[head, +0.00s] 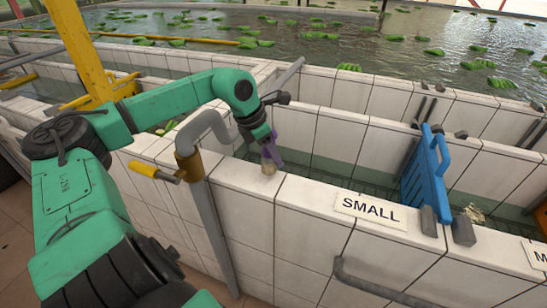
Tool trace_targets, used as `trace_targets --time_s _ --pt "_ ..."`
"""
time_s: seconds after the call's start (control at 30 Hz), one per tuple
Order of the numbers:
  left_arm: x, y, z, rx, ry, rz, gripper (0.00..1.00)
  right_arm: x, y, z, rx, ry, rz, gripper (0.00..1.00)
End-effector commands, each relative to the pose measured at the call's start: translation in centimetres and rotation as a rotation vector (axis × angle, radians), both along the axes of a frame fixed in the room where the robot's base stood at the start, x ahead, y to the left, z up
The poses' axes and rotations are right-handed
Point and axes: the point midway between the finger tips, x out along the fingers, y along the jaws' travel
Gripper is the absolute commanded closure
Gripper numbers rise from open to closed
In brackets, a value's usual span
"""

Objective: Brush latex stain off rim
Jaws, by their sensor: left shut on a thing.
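My left gripper (265,138) hangs over the white tiled rim (235,177) of the near tank, pointing down. It is shut on a small purple brush (272,154), held about upright. The brush's pale tan lower end (268,167) meets or nearly meets the top of the rim. I cannot clearly tell a latex stain apart from the tan bristles there; the brush may cover it. My right gripper is not in view.
A grey pipe (207,125) with a yellow-handled valve (155,172) stands left of the brush. A "SMALL" label (370,212) and a blue slotted panel (427,178) are to the right. A yellow post (82,50) rises at left. Bananas float in the far pool (390,40).

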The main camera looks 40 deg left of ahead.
Motion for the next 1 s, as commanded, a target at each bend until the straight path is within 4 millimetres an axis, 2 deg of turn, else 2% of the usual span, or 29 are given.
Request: trace_targets --time_s 0.1,0.53,1.0 --pt "0.0 0.1 1.5 0.000 -0.001 0.000 1.00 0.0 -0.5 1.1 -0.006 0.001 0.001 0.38" --pt "-0.1 0.3 5.2 0.000 -0.001 0.002 1.00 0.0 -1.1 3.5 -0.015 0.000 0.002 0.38" --pt "-0.2 0.4 5.7 -0.001 0.000 0.003 1.00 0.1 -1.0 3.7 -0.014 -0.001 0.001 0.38"
